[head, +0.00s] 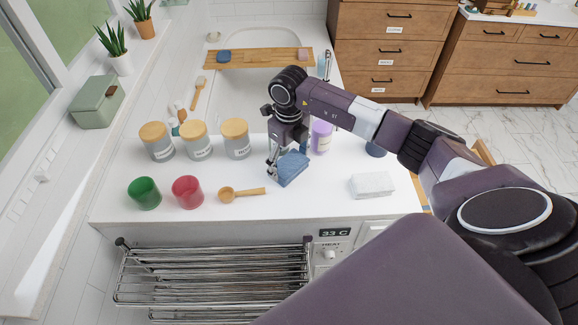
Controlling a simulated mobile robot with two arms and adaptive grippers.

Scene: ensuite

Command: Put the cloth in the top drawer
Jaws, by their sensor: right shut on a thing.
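A blue folded cloth (293,168) is at the white counter, near its middle. My right gripper (275,167) points down at the cloth's left edge and is shut on it. I cannot tell whether the cloth touches the counter or hangs just above it. A wooden cabinet at the back has labelled drawers, all closed; its topmost visible drawer (392,17) has a dark handle. My left gripper is not in view.
Several jars with wooden lids (194,141), a green cup (145,193), a red cup (187,192), a wooden scoop (241,193) and a white block (372,185) stand around the cloth. A purple jar (321,137) is close behind. A metal rack (212,275) is below the counter's front.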

